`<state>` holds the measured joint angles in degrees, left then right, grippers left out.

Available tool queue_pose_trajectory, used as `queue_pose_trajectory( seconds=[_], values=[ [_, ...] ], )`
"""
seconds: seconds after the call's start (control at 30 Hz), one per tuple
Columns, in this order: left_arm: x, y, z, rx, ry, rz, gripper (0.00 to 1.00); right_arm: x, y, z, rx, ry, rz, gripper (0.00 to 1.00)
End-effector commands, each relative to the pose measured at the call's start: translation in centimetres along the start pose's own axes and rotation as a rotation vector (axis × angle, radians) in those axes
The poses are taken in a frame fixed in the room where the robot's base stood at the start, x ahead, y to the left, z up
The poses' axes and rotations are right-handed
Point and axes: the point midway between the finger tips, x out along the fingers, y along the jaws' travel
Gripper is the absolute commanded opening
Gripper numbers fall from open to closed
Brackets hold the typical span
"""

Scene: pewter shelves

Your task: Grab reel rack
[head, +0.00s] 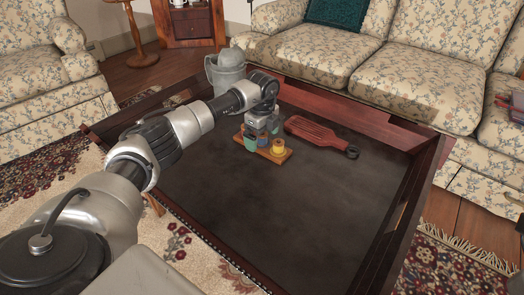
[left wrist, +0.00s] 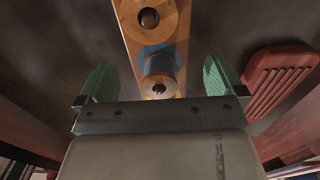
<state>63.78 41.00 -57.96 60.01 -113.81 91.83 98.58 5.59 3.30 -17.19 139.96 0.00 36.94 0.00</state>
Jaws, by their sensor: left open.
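The reel rack (head: 284,159) is a small orange-brown wooden base on the dark table top, with a yellow reel (head: 278,147) at its right end. In the left wrist view the rack (left wrist: 128,40) runs from the top edge down to between my fingers, with a blue reel (left wrist: 158,62) on it. My left gripper (head: 262,133) is open over the rack's middle. In the left wrist view its green fingertips (left wrist: 158,78) stand on either side of the rack, apart from it. The gripper hides part of the rack in the head view. My right gripper is not in view.
A reddish slatted wooden paddle (head: 316,132) lies right of the rack; it also shows in the left wrist view (left wrist: 277,80). A grey metal can (head: 227,75) stands at the table's far left corner. A raised dark wood rim (head: 400,215) borders the table. The near table top is clear.

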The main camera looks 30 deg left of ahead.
Motion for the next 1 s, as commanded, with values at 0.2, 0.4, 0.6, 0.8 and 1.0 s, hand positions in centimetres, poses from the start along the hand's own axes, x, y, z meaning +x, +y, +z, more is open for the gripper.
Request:
queue_pose_trajectory(
  seconds=[0.2, 0.4, 0.6, 0.8, 1.0],
  values=[
    [1.34, 0.02, -0.03, 0.000, 0.000, 0.000, 0.98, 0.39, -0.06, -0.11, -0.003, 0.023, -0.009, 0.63],
    [1.26, 0.03, -0.02, 0.000, 0.000, 0.001, 0.92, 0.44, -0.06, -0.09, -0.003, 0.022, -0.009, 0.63],
    [1.27, 0.04, -0.02, 0.000, 0.000, 0.001, 0.61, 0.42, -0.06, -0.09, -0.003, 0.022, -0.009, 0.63],
    [1.26, 0.04, -0.01, 0.000, -0.001, 0.001, 0.30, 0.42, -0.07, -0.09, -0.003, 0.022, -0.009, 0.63],
    [1.11, -0.02, -0.01, 0.000, 0.000, -0.002, 0.27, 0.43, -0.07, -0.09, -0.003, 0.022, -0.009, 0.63]
  ],
)
